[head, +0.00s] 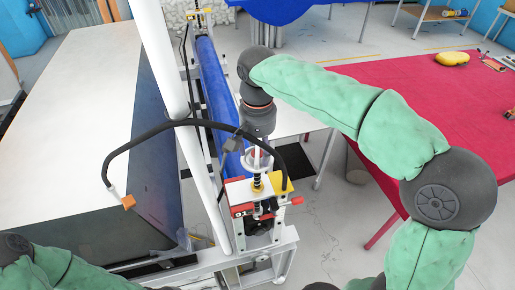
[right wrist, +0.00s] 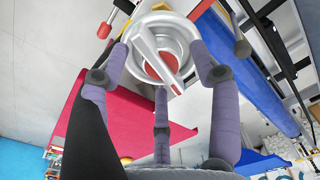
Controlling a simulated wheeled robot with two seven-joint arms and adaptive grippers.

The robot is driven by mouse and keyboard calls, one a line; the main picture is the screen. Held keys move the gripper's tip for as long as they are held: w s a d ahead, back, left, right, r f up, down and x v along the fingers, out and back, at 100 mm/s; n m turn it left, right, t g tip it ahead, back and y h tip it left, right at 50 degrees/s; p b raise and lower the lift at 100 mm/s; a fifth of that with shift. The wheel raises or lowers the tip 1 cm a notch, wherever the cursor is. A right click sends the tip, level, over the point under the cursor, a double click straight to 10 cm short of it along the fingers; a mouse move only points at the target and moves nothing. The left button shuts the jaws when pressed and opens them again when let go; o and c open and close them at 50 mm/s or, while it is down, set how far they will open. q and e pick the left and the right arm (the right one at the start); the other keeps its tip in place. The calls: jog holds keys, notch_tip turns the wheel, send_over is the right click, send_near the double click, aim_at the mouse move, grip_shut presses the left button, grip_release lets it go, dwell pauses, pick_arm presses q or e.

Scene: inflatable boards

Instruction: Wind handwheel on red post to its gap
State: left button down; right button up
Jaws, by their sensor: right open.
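The handwheel (head: 257,160) is a pale ring on top of the threaded post, at the near end of the blue roller. In the right wrist view the handwheel (right wrist: 148,40) is silvery, with a bar across it and a red centre. My right gripper (head: 258,140) points down over it. In the right wrist view my right gripper's (right wrist: 160,58) purple fingers are spread open around the wheel; I cannot tell whether they touch it. Red parts (head: 240,210) show at the post's foot. The gap cannot be made out. My left gripper is out of view.
A black hose (head: 150,130) with an orange end arches close by the post. A white upright tube (head: 165,60) stands left of it. A large white board table (head: 90,90) lies left, a red table (head: 440,100) right. Grey floor lies between.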

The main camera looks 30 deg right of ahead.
jog(key=shift+w+f, duration=0.15)
jog(key=shift+f, duration=0.2)
jog(key=c, duration=1.2)
jog(key=shift+o, duration=0.2)
jog(key=shift+n, duration=0.4)
